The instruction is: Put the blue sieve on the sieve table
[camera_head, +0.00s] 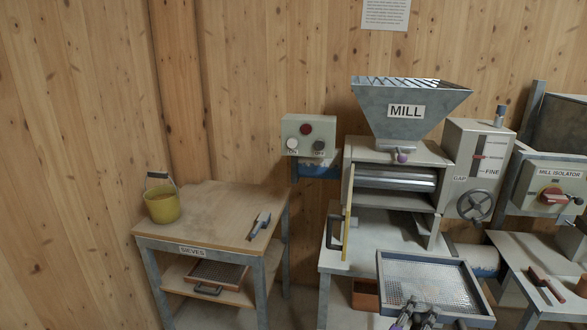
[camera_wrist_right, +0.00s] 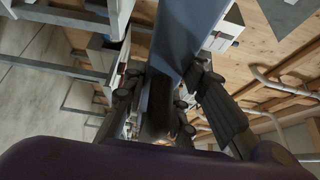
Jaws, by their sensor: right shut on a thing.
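The blue sieve (camera_head: 455,312), a rectangular blue-grey frame with a pale mesh, is at the lower right of the head view, in front of the mill. My right gripper (camera_head: 420,308) is shut on its near side. In the right wrist view, the blue-grey frame (camera_wrist_right: 185,35) runs up from between the fingers (camera_wrist_right: 180,95). The sieve table (camera_head: 225,212), labelled SIEVES, stands to the left, with a wooden top and metal legs. My left gripper is not in view.
A yellow bucket (camera_head: 163,206) and a small hand tool (camera_head: 259,225) stand on the table top, with bare wood between them. Another sieve (camera_head: 218,273) lies on the lower shelf. The mill (camera_head: 400,160) and its stand (camera_head: 345,262) are right of the table. A red-handled tool (camera_head: 545,283) lies far right.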

